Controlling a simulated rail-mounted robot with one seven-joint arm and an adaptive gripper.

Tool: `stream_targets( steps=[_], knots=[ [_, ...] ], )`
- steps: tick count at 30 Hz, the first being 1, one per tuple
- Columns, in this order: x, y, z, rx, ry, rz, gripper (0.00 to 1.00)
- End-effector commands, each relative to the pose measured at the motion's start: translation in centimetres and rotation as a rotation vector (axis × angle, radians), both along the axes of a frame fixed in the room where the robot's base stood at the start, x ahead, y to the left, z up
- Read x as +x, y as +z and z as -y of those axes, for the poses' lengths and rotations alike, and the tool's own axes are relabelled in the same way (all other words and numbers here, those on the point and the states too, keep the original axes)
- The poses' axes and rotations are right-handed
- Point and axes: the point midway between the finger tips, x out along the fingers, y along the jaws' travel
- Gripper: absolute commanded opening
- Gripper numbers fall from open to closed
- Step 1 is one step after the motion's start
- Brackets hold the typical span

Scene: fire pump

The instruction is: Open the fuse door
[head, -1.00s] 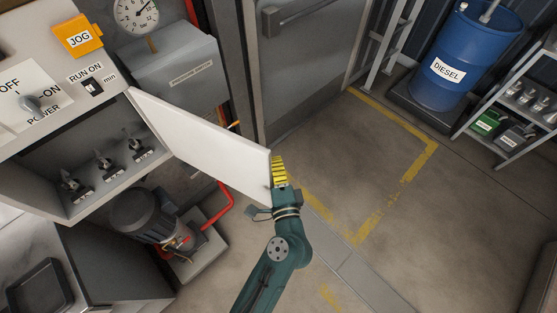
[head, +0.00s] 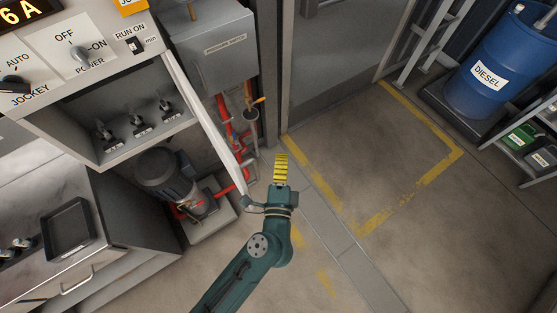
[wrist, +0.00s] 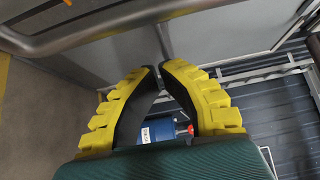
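The fuse door (head: 205,125) is a white panel standing wide open, hinged at the right side of the grey fuse compartment (head: 75,148). Several dark fuses (head: 137,120) show inside. My gripper (head: 281,156) has yellow ribbed fingers and is to the right of the door's free edge, with floor showing between their upper parts. Whether my wrist touches the door's lower corner cannot be told. In the wrist view my gripper (wrist: 160,68) holds nothing. Its fingertips nearly meet, with a thin gap, and the fingers bow apart lower down.
A motor pump (head: 160,175) with red pipes stands below the door. The pressure switch box (head: 215,50) is behind it. A steel cabinet with a black tray (head: 68,230) is at left. A blue diesel drum (head: 490,75) stands far right.

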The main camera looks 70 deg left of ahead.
Motion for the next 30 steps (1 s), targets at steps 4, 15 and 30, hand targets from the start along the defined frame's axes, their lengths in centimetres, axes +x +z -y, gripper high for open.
stream_targets(
  steps=[4,15,30],
  knots=[
    [2.9,-0.2,-0.1,0.002,-0.002,0.003,0.0],
    [-2.5,-0.2,5.8,0.001,-0.004,-0.003,0.0],
    [-4.1,0.0,7.4,0.0,0.002,-0.001,0.0]
  ],
)
